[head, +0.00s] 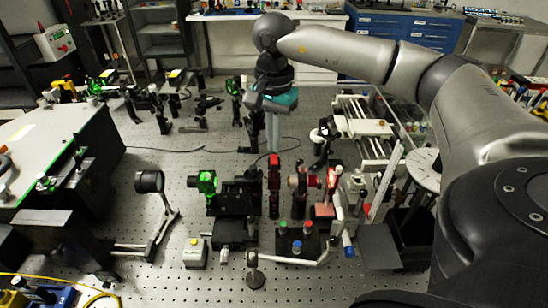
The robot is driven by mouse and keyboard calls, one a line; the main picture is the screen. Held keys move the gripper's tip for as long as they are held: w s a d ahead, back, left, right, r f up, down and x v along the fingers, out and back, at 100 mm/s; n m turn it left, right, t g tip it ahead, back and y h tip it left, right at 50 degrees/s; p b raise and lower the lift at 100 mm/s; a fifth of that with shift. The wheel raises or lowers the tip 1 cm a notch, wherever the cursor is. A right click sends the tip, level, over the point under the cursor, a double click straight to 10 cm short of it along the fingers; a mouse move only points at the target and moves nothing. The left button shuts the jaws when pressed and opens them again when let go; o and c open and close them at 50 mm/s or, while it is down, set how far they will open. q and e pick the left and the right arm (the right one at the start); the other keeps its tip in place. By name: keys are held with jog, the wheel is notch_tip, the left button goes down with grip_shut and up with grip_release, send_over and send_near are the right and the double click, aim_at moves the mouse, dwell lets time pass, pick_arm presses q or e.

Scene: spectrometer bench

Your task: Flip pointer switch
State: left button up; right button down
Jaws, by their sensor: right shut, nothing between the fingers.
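My right arm comes in from the right, and its gripper (272,148) points down over the middle of the perforated bench (330,103). Its fingers are together with nothing visible between them. Just in front of the fingers, lower in the picture, stands a slim red upright part (274,174) in a row of optics. Whether the fingertips touch anything there cannot be told. A small pale box with a yellow button (195,252) sits nearer the front. No part can be made out clearly as the pointer switch. My left gripper does not show.
Green-lit mounts (207,182) and a red-lit ring mount (300,180) flank the red part. A round black lens on a stand (149,181) is to the left. Rails with a white block (370,127) stand to the right. The bench left of the gripper has bare room.

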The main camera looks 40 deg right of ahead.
aim_at(274, 158)
jog(key=shift+s+f+b, duration=0.1)
jog(key=shift+f+b, duration=0.8)
jog(key=shift+f, duration=0.3)
dwell(0.4)
jog(key=shift+r+p, duration=2.85)
jog(key=shift+r, duration=0.75)
jog(key=shift+f, duration=0.1)
